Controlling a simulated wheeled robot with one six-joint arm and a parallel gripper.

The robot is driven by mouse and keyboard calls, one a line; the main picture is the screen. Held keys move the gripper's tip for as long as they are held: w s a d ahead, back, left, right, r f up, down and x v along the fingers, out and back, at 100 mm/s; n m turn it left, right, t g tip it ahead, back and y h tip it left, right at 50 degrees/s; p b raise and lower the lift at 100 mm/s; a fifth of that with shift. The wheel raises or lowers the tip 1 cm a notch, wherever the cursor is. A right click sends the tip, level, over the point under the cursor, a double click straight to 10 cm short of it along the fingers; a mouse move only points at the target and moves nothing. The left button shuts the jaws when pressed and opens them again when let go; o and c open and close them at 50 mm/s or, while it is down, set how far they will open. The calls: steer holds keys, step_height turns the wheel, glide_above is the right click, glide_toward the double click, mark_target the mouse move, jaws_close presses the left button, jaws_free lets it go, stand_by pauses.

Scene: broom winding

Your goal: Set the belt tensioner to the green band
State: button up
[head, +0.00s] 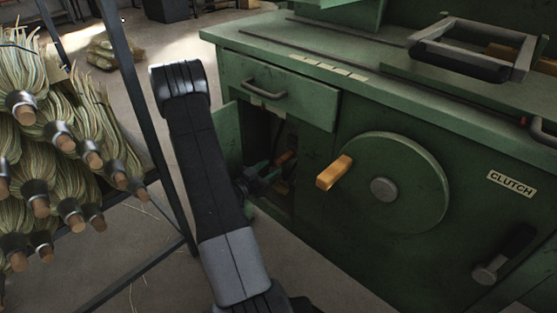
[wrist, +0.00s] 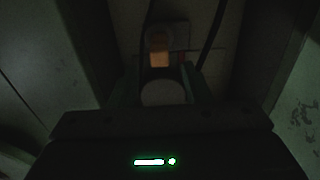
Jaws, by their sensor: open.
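My gripper (head: 264,180) reaches into the dark open compartment (head: 288,205) on the left of the green machine's front. In the wrist view, my gripper (wrist: 165,85) is open, with a finger on each side of a pale round part (wrist: 163,93). An orange-tan block (wrist: 159,59) lies just beyond it, probably part of the tensioner. I cannot tell whether the fingers touch anything. A small red mark (wrist: 184,57) shows beside the block on a pale plate. Orange parts (head: 286,158) show in the compartment in the head view. I cannot make out a green band in the dark.
A drawer (head: 285,95) sits above the compartment, and its open door (head: 228,150) stands at the left. A large wheel with an orange handle (head: 334,173) is to the right, near a CLUTCH label (head: 511,184). A rack of brooms (head: 70,150) stands at the left.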

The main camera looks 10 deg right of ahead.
mark_target(278, 163)
steer(key=p+v, duration=0.1)
steer(key=v, duration=0.6)
steer(key=b+x, duration=0.3)
steer(key=x, duration=1)
steer(key=shift+w+d, duration=0.2)
steer(key=shift+d, duration=0.15)
steer(key=shift+s+d, duration=0.1)
steer(key=shift+s, duration=0.1)
steer(key=shift+r, duration=0.1)
